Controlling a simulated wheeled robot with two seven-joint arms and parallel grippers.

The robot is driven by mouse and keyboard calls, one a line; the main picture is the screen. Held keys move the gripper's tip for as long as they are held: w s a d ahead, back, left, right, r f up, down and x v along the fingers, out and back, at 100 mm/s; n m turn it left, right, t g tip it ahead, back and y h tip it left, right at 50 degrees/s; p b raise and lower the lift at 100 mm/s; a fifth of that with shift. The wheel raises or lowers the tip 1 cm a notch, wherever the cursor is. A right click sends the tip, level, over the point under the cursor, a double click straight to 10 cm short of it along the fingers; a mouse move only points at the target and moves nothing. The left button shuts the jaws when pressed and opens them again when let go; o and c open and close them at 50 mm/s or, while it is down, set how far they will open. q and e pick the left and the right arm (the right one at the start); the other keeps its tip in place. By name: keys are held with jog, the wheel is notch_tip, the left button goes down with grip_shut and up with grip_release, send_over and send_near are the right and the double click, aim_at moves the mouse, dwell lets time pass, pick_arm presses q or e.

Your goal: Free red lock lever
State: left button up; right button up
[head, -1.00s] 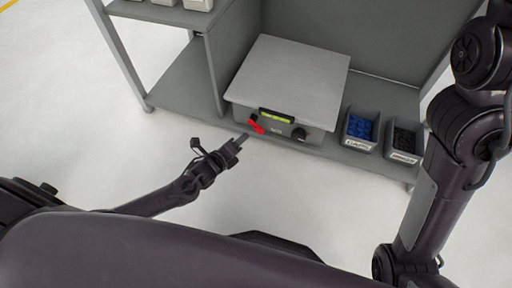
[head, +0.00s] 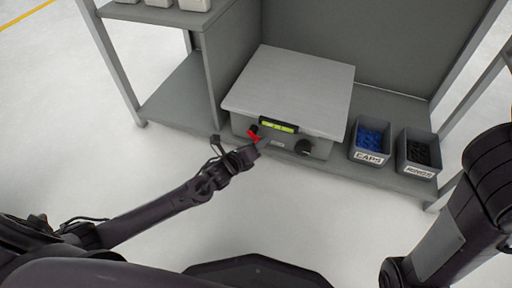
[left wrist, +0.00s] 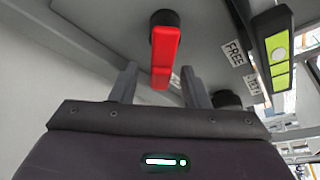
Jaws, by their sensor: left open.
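The red lock lever (head: 253,136) is on the front of a grey scale-like device (head: 290,88), left of its green display (head: 278,127). In the left wrist view the lever (left wrist: 164,48) hangs from a dark round pivot, with a "FREE" label (left wrist: 235,53) to its right. My left gripper (head: 262,146) is at the device's front, close to the lever. In the left wrist view its two fingers (left wrist: 159,88) are apart, with the lever's end showing between and beyond them; contact cannot be told. My right gripper is out of view; only its arm shows at the right.
A black knob (head: 303,147) is on the device front, right of the lever. Bins labelled CAPS (head: 369,141) and RINGS (head: 418,153) stand on the shelf to the right. A grey upright panel stands left of the device. The floor in front is clear.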

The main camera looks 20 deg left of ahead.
pick_arm(q)
grip_shut()
